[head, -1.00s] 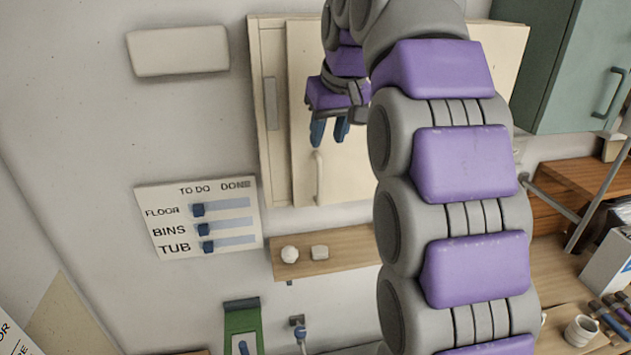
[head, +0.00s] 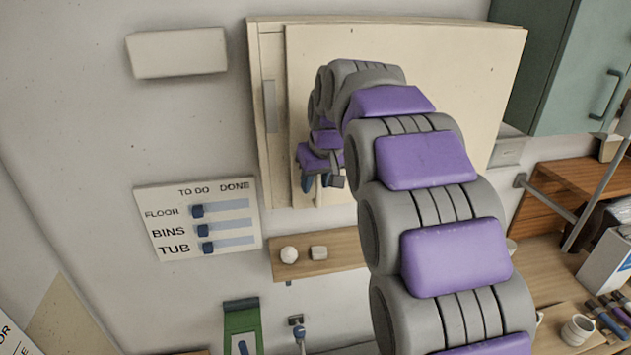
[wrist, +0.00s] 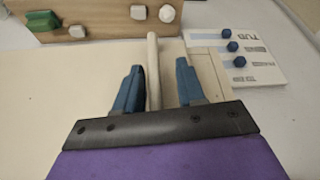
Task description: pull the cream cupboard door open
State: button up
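The cream cupboard door (head: 450,85) hangs on the wall cupboard and looks shut or nearly so; my arm hides part of it. Its pale upright bar handle (wrist: 153,72) is near the door's lower left corner. In the head view, my gripper (head: 318,184) is at the handle, with blue fingers either side of it. In the wrist view, my gripper (wrist: 160,85) is open and the handle stands between the fingers, closer to the left one. There is a clear gap to the right finger. I cannot tell whether the left finger touches the handle.
A TO DO board (head: 197,217) is on the wall to the left. A green cupboard (head: 560,75) stands right of the door. A workbench with a cup (head: 578,329) is at lower right.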

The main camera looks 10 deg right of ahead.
jog(key=shift+w+d+f, duration=0.1)
jog(key=shift+w+f, duration=0.05)
jog(key=shift+f, duration=0.35)
jog(key=shift+d, duration=0.3)
jog(key=shift+a, duration=0.15)
grip_shut()
